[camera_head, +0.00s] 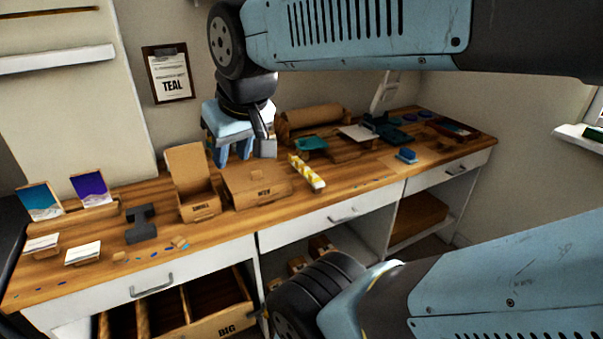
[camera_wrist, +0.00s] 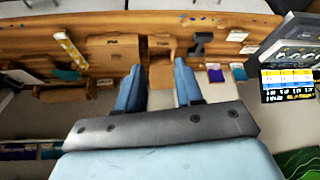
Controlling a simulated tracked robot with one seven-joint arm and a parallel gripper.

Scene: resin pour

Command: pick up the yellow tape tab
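A narrow yellow-and-white strip (camera_head: 307,172) lies on the wooden worktop, just right of the closed cardboard box. In the wrist view this strip (camera_wrist: 70,50) is at the upper left. Its yellow patches look like tape tabs, but I cannot make out a single tab clearly. My gripper (camera_head: 233,155) hangs above and behind the cardboard boxes, left of the strip and apart from it. In the wrist view my gripper (camera_wrist: 159,88) has its two blue fingers spread apart, with nothing held between them.
An open cardboard box (camera_head: 185,163) and a closed one (camera_head: 258,186) stand left of the strip. A cardboard roll (camera_head: 310,119) lies behind it. A small blue block (camera_head: 406,155) sits to the right. A clipboard marked TEAL (camera_head: 168,75) hangs on the wall.

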